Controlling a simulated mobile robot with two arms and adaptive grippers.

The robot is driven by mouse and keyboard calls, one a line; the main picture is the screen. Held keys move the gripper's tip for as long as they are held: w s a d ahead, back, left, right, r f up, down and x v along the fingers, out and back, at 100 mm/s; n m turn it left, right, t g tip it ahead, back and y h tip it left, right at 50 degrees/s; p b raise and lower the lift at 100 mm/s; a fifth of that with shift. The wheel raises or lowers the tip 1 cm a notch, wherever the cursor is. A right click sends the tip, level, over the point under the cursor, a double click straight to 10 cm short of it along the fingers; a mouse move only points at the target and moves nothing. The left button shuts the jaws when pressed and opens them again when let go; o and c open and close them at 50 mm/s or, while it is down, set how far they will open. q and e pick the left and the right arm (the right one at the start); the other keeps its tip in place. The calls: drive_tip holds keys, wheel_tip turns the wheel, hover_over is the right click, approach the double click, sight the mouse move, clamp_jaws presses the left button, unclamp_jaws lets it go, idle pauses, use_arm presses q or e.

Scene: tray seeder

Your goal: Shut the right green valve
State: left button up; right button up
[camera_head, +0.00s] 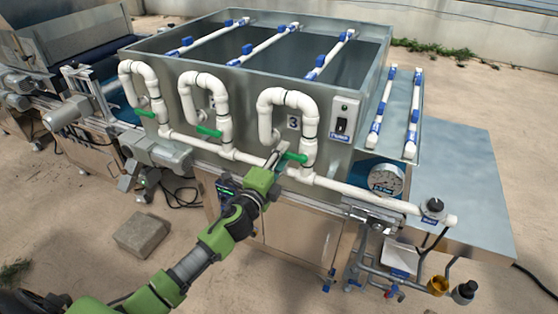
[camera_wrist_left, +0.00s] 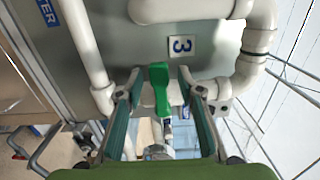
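The right green valve (camera_head: 297,158) sits on the white pipe loop beside the number 3 label, and its handle sticks out to the left of the pipe in the head view. My left gripper (camera_head: 279,153) is at this handle, in front of the steel tank. In the left wrist view the green handle (camera_wrist_left: 160,88) lies between the two fingers of my left gripper (camera_wrist_left: 161,76), with a gap on each side. The fingers are open. Part of the valve is hidden behind the gripper in the head view. My right gripper is not in view.
Two more green valves, the middle one (camera_head: 209,131) and the left one (camera_head: 146,113), are on similar loops. A switch box (camera_head: 342,119) is right of the right loop. A horizontal white pipe (camera_head: 350,190) runs below. A concrete block (camera_head: 142,233) lies on the floor.

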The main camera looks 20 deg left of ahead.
use_arm(q)
drive_tip(key=s, duration=1.2)
drive_tip(key=shift+a, duration=0.2)
drive_tip(key=s+a+f+n+g+b, duration=0.1)
drive_tip(key=s+f+n+g, duration=0.25)
drive_tip(key=f, duration=1.05)
drive_tip(key=s+a+f+n+g+y+b, duration=0.15)
drive_tip(key=s+f, duration=0.35)
drive_tip(key=f, duration=0.8)
drive_tip(key=s+f+n+g, duration=0.3)
drive_tip(key=s+f+g, duration=0.15)
drive_tip(key=f, duration=0.95)
drive_tip(key=s+d+f+n+g, duration=0.1)
drive_tip(key=s+f+n+g, duration=0.1)
drive_tip(key=s+f, duration=0.5)
drive_tip(key=s+d+f+n+g+b, duration=0.1)
drive_tip(key=s+f, duration=0.6)
drive_tip(key=s, duration=0.9)
drive_tip(key=s+d+f+n+g, duration=0.3)
drive_tip(key=s+f, duration=0.4)
drive_tip(key=s, duration=0.4)
drive_tip(key=shift+s+f+n+g+h+b, duration=0.25)
drive_tip(key=shift+f+n+g+h+b, duration=0.15)
drive_tip(key=shift+n+g, duration=0.55)
